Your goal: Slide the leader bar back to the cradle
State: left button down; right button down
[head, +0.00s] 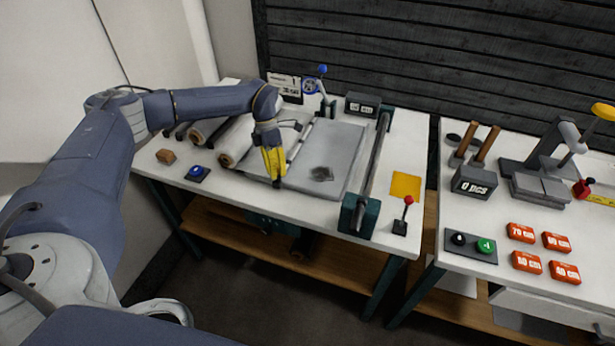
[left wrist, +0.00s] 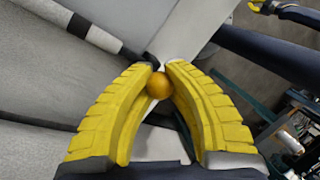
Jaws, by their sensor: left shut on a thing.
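My left gripper (head: 275,178) is at the near edge of the left bench, its yellow fingers pointing down. In the left wrist view its fingers (left wrist: 158,80) are shut on a golden ball knob (left wrist: 159,87). The pale leader bar (head: 299,141) lies across the grey sheet just right of the gripper. In the left wrist view the white bar with black bands (left wrist: 98,35) runs toward the knob; the join is partly hidden by the fingers. I cannot pick out the cradle for certain. A yellow tip (left wrist: 262,5) at the top right of that view seems to be my right gripper.
Grey rolls (head: 236,140) lie left of the bar. A dark crossbar (head: 373,165) stands right of the sheet (head: 340,150). A red-knobbed lever (head: 405,215) stands at the front right.

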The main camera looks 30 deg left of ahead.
pick_arm(q)
jog(key=a, duration=0.7)
jog(key=shift+s+a, duration=0.4)
jog(key=c, duration=1.1)
grip_release()
jog(key=v, duration=1.2)
